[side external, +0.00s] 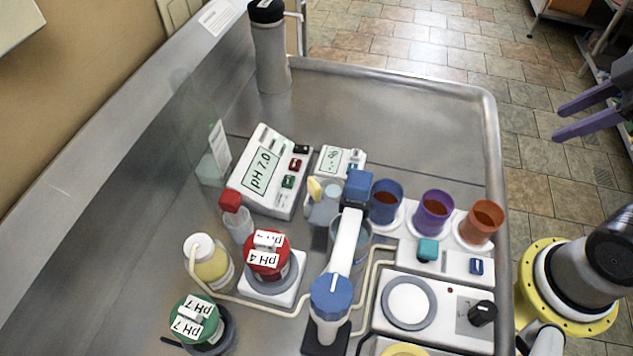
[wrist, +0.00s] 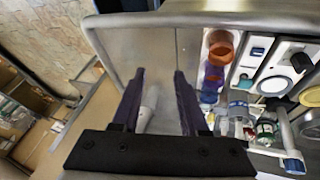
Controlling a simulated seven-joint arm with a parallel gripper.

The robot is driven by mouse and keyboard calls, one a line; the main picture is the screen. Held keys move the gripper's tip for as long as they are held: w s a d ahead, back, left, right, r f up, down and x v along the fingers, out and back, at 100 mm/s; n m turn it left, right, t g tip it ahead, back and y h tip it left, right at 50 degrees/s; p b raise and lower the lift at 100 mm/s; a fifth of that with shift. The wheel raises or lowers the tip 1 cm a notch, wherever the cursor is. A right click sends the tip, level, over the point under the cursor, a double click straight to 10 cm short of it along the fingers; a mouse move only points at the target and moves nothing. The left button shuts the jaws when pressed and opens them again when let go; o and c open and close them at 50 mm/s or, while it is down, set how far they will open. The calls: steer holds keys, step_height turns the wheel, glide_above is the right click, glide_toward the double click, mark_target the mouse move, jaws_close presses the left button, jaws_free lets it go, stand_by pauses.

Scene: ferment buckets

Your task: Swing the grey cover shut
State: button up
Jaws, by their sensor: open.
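A see-through greyish panel (side external: 192,118) stands upright near the back wall of the metal bench, left of the pH meter, in the side view. It bears a white label and is the only thing there that looks like a grey cover. Its hinge and lower edge are hard to make out. I cannot pick it out in the wrist view. My gripper (side external: 561,121) is at the far right, beyond the bench's right edge and well away from the panel. In the wrist view, its two purple fingers (wrist: 159,76) are apart with nothing gripped.
The pH meter (side external: 272,172) sits right of the panel. Blue, purple and orange cups (side external: 481,222) stand at the bench's right. Red-lidded (side external: 268,253) and green-lidded (side external: 195,320) jars and a blue-capped device (side external: 331,295) crowd the front. The bench's far right is bare.

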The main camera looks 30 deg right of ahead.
steer(key=w+a+r+n+g, duration=0.1)
steer(key=w+a+r+n, duration=0.2)
steer(key=w+r+n, duration=0.6)
steer(key=n+g, duration=0.4)
steer(key=n, duration=1.6)
glide_above(314, 182)
step_height(314, 182, down, 9)
step_height(314, 182, down, 13)
steer(key=shift+f, duration=0.1)
jaws_close()
